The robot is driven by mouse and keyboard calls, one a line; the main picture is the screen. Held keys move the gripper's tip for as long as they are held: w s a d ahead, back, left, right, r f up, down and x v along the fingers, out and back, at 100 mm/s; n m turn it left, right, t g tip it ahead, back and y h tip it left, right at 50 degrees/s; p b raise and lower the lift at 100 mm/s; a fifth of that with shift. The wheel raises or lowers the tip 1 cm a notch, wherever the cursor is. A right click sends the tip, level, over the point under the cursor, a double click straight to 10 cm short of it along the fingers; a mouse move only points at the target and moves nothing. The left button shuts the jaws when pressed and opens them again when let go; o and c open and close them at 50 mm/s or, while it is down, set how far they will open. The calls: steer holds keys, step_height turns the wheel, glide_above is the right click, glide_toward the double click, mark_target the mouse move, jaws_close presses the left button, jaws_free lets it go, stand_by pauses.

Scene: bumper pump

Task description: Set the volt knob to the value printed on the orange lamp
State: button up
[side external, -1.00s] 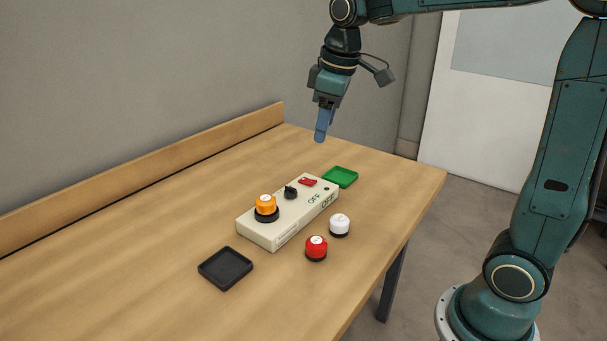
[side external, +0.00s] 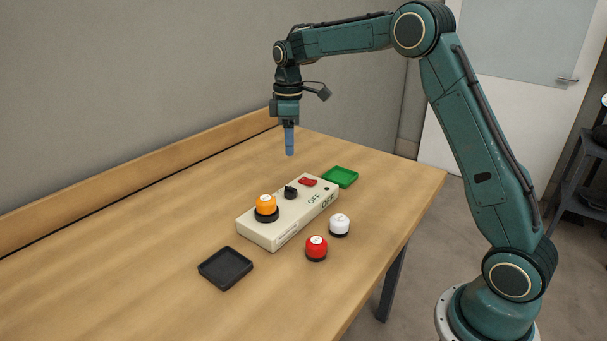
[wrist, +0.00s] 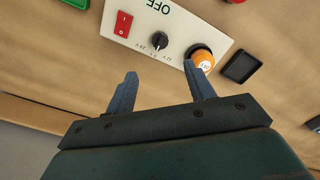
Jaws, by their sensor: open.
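The cream control box (side external: 262,236) lies on the table. Its black volt knob (side external: 291,192) sits between the orange lamp (side external: 265,202) and the red switch (side external: 308,181). In the wrist view, the knob (wrist: 159,41) has volt markings beside it, of which "24V" seems readable. The orange lamp (wrist: 203,59) sits in a black socket and has a white label on top, its print too small to read surely. My gripper (side external: 290,153) points down above the table, behind the box and well above it. In the wrist view its fingers (wrist: 161,82) are apart and empty.
A red lamp (side external: 316,247) and a white lamp (side external: 340,224) stand in front of the box. A black tray (side external: 226,269) lies at its near left, a green tray (side external: 340,177) beyond its far end. The table (side external: 130,240) is clear at left.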

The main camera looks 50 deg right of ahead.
mark_target(291, 192)
steer(key=shift+f, duration=0.15)
step_height(291, 192, down, 14)
steer(key=shift+r, duration=0.25)
stand_by(0.6)
steer(key=c, duration=1)
